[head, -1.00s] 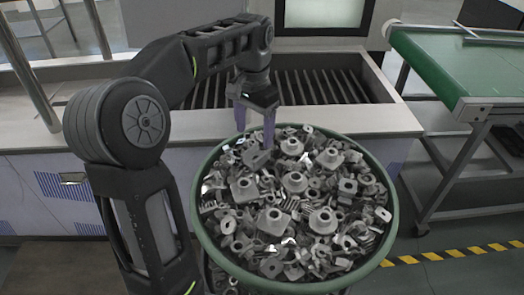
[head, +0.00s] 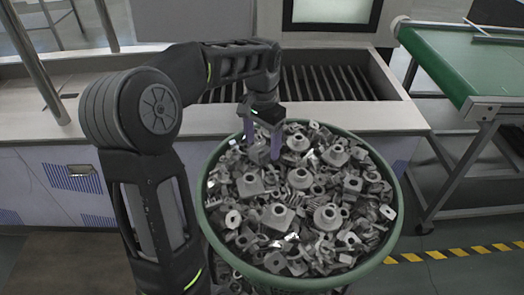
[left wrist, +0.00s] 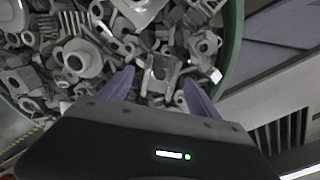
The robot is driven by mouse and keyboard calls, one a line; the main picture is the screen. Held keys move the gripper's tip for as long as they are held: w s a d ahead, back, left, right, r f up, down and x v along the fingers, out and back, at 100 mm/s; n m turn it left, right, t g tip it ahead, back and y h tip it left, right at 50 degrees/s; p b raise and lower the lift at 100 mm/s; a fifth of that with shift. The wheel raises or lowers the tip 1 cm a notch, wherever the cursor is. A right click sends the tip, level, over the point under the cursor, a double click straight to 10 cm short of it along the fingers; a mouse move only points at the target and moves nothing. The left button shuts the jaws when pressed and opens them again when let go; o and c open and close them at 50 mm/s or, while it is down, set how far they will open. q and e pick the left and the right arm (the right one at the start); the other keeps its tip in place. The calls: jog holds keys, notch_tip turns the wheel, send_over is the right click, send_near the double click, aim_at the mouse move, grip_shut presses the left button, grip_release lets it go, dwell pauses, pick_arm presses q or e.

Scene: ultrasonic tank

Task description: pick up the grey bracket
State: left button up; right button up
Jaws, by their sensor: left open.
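The grey bracket cannot be singled out with certainty among many similar grey parts. A grey bracket with a round hole (left wrist: 160,72) lies between my fingers in the left wrist view, on top of the heap. My left gripper (head: 264,147) is open, pointing down over the back left part of the heap in the head view. Its two purple fingers also show in the left wrist view (left wrist: 160,92), one on each side of that bracket. I cannot tell whether they touch it. My right gripper is not in view.
A round green bin (head: 397,222) holds the heap of grey parts. Behind it is a pale counter (head: 390,118) with a slatted sunken tank (head: 330,85). A green-topped table (head: 455,65) stands at the right. Neighbouring parts crowd the fingers.

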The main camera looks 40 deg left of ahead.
pick_arm(q)
notch_tip(320, 180, down, 2)
jog(key=shift+f, duration=0.1)
jog(key=shift+c, duration=0.5)
grip_shut()
dwell(0.6)
